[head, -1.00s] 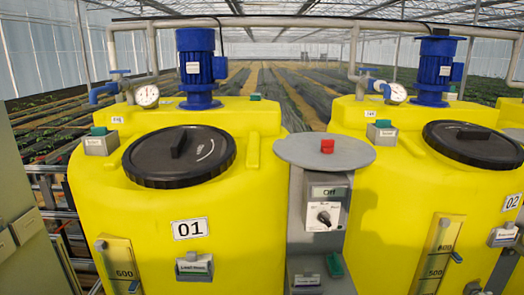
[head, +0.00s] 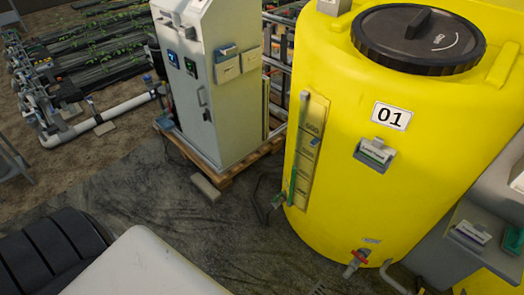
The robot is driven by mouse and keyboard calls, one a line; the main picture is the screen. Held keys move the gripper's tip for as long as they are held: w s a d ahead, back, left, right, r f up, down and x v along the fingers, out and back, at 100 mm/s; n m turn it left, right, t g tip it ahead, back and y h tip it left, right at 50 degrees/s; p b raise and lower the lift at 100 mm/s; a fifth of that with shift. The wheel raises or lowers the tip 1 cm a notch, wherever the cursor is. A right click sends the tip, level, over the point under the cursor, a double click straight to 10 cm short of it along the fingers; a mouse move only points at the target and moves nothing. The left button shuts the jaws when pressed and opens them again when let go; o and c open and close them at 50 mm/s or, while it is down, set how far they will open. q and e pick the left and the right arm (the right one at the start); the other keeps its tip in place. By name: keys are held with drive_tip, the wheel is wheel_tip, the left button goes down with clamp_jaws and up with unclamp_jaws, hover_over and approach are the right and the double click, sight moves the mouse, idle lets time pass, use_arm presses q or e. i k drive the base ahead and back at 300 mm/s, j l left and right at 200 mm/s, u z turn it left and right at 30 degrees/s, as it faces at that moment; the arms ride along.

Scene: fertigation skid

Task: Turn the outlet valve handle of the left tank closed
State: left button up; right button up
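The left tank (head: 340,185) is a large yellow tank with the label 01 and a black round lid (head: 418,40). Its outlet valve (head: 355,262) sits low on the tank's front, near the bottom of the picture. Neither of my grippers is in view.
A grey control cabinet (head: 215,90) stands on a wooden pallet (head: 235,165) left of the tank. A grey block (head: 205,187) lies on the dark floor (head: 130,190), which is otherwise fairly clear there. A grey console (head: 465,235) stands right of the tank.

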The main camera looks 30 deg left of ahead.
sight(277, 198)
drive_tip(key=u, duration=0.9)
drive_tip(key=i, duration=0.2)
